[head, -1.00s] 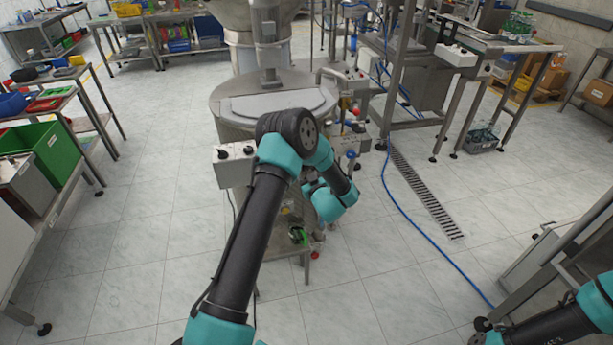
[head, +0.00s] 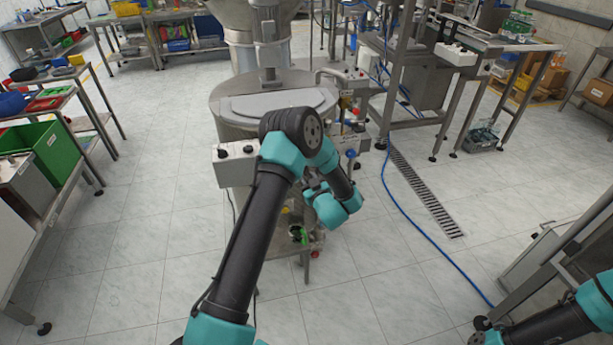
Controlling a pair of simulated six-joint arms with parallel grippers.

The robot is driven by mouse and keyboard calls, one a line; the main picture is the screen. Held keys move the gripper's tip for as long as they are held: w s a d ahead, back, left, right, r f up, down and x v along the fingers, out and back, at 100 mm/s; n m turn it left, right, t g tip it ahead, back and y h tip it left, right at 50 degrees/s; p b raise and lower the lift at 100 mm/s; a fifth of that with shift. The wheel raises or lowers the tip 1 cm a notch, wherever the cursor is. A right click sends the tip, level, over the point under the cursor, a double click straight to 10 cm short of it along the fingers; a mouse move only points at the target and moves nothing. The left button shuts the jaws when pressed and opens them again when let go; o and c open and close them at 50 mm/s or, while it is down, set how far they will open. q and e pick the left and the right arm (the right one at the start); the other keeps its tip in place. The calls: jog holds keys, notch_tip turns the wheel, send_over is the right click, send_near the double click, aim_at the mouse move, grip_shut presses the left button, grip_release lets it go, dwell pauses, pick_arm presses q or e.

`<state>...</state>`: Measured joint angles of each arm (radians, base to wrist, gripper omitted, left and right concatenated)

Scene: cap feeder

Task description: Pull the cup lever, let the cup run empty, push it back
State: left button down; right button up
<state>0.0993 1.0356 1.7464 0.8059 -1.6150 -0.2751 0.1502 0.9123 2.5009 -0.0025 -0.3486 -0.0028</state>
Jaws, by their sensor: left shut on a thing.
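The cap feeder is a steel machine with a round bowl (head: 222,92) in the upper middle. My left arm reaches across its front. My left gripper (head: 311,188) is at the feeder's front, below the bowl, mostly hidden by my own wrist. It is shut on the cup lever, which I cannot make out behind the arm. The cup and its contents cannot be told clearly. A small container with a green part (head: 298,235) stands on the low shelf below. My right arm shows at the lower right, but its gripper is out of view.
A grey control box (head: 235,162) sticks out at the feeder's left. A red knob (head: 356,111) and a blue knob (head: 351,153) are at its right. A blue hose (head: 411,213) runs over the floor beside a drain grate (head: 425,190). The floor in front is clear.

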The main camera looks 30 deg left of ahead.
pick_arm(q)
jog(key=shift+s+d, duration=0.35)
jog(key=shift+d, duration=0.05)
jog(key=c, duration=0.8)
grip_release()
jog(key=v, duration=1.7)
jog(key=shift+s+d, duration=0.15)
jog(key=shift+d, duration=0.05)
jog(key=shift+a+f, duration=0.1)
dwell(2.6)
